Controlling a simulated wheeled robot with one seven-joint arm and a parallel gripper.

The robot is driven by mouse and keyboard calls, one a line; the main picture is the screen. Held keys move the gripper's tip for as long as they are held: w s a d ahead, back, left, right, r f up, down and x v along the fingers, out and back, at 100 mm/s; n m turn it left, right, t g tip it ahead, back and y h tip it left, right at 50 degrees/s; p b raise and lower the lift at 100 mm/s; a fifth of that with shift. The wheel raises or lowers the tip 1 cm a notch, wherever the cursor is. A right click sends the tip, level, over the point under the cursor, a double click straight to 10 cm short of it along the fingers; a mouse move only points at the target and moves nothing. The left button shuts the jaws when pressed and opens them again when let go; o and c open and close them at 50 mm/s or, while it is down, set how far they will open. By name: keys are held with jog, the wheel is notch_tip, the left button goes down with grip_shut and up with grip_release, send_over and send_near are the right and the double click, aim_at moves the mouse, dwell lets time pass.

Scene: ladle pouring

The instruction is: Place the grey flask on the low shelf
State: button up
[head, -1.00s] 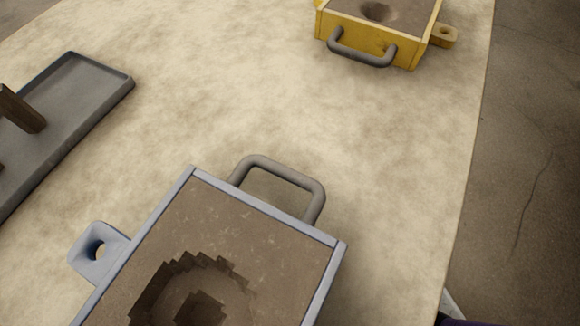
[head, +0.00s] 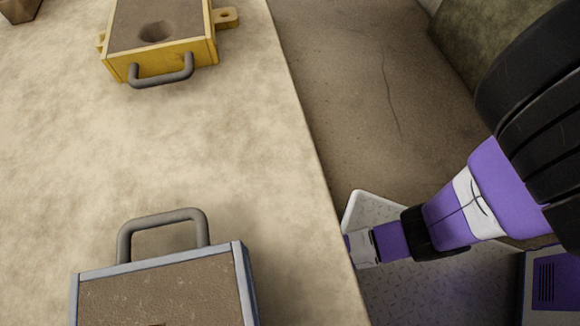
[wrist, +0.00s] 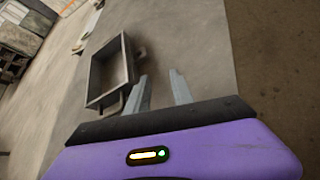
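A grey-framed flask (head: 160,285) filled with brown sand stands on the pale tabletop at the bottom of the head view. Its grey loop handle (head: 163,218) points away from me, and its near part is cut off by the frame edge. In the wrist view my gripper (wrist: 159,76) is open, its two grey fingers apart with nothing between them. A dark grey open box (wrist: 112,70) with a loop handle lies left of the fingers, apart from them. I cannot tell whether it is the same flask. I cannot make out the low shelf.
A yellow flask (head: 160,66) with sand and a grey handle stands farther back on the table (head: 60,150). A brown object (head: 18,10) sits at the far left. The table's right edge borders bare brown floor (head: 350,90). My purple arm is on the right.

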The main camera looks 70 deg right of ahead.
jog(key=s+d+m+y, duration=0.1)
jog(key=s, duration=0.2)
jog(key=s+m, duration=0.2)
jog(key=s+d+m+g+y, duration=0.1)
jog(key=s+m, duration=0.1)
jog(key=s, duration=0.1)
jog(key=shift+s+d+r+y, duration=0.1)
jog(key=shift+s+d+y, duration=0.2)
jog(key=shift+d, duration=0.05)
jog(key=s+r+m+y, duration=0.3)
jog(key=s+r+m, duration=0.3)
jog(key=s, duration=0.1)
jog(key=s+a+r+m+t, duration=0.1)
jog(key=s+r+m+t, duration=0.1)
jog(key=r+m, duration=0.5)
jog(key=s+r+m+t, duration=0.3)
jog(key=r+m, duration=0.5)
jog(key=r, duration=1)
jog(key=shift+s+a+r+t, duration=0.3)
jog(key=shift+s+a+r, duration=0.1)
jog(key=shift+s, duration=0.4)
jog(key=shift+s, duration=0.15)
